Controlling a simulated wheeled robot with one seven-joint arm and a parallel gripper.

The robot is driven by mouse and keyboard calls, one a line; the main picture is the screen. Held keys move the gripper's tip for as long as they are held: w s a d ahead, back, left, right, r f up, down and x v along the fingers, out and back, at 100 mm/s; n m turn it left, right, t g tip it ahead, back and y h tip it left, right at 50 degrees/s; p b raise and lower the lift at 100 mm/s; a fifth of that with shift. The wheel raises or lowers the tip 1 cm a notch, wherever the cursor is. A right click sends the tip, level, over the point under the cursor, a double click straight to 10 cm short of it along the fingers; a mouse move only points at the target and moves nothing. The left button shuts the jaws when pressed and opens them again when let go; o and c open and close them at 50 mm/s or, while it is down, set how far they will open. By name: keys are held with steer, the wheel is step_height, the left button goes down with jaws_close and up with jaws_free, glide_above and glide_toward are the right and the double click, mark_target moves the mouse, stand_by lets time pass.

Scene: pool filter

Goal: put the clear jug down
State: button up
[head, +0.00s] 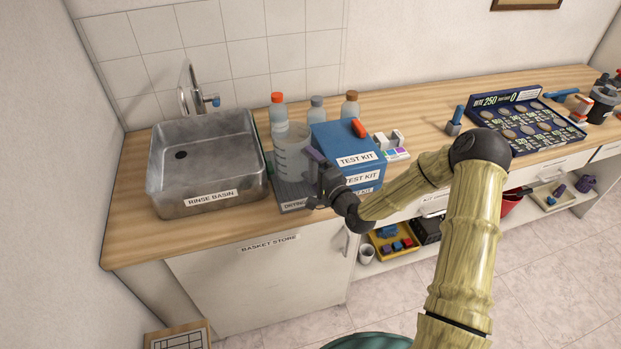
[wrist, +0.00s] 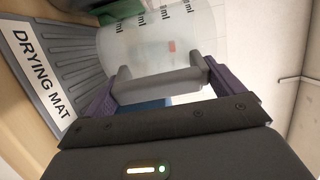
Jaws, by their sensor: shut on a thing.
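The clear jug (head: 291,156) is a translucent vessel with volume marks, upright over the grey drying mat (head: 284,192). In the wrist view the jug (wrist: 155,40) fills the upper middle, and the ribbed mat (wrist: 62,62) lies to its left. My gripper (head: 320,178) is at the jug's right side in the head view. Its purple fingers (wrist: 170,88) are shut on the jug's grey handle (wrist: 165,82). I cannot tell whether the jug's base touches the mat, since the base is partly hidden.
The metal rinse basin (head: 207,168) stands left of the mat. The blue test kit box (head: 345,150) stands close on the right of the jug. Several capped bottles (head: 278,110) stand behind it. The wooden counter (head: 425,120) has clear room farther right.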

mark_target(315, 183)
steer(key=shift+f, duration=0.15)
steer(key=shift+w+f, duration=0.2)
steer(key=shift+f, duration=2)
steer(key=o, duration=1)
steer(key=shift+d, duration=0.1)
steer(key=shift+c, duration=0.2)
steer(key=shift+s+r, duration=0.1)
steer(key=shift+s, duration=0.05)
steer(key=shift+p, duration=0.3)
steer(key=shift+s, duration=0.15)
steer(key=b+v, duration=0.2)
steer(key=v, duration=0.9)
steer(key=shift+s, duration=0.3)
